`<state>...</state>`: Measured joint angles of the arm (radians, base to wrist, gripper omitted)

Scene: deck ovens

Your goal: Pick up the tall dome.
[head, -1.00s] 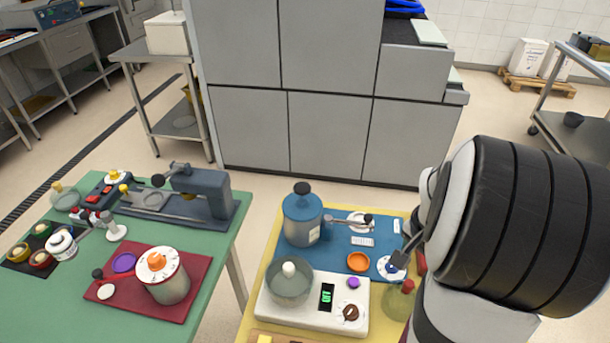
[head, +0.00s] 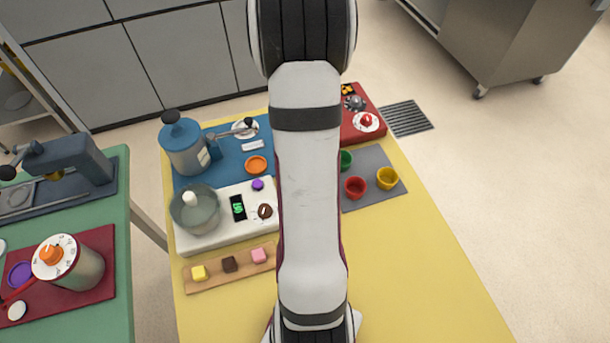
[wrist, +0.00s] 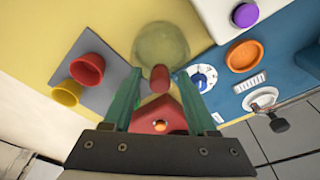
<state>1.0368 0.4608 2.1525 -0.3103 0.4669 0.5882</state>
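A see-through yellow-green dome (wrist: 160,42) with a red knob (wrist: 160,78) stands at the top middle of the wrist view; I take it for the tall dome. My gripper (wrist: 158,72) is open and points at it. The knob shows between the two green fingertips, and I see no clear contact. In the head view my arm hides this dome and the gripper. Another clear dome (head: 196,217) with a white knob sits on the white scale (head: 220,243), left of my arm.
Red (head: 355,187) and yellow (head: 387,178) cups stand on a grey mat (head: 372,203) right of my arm. A blue canister (head: 184,150) with a side handle stands behind the scale. A wooden strip (head: 206,281) holds small cubes. The yellow tabletop (head: 415,275) is clear at front right.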

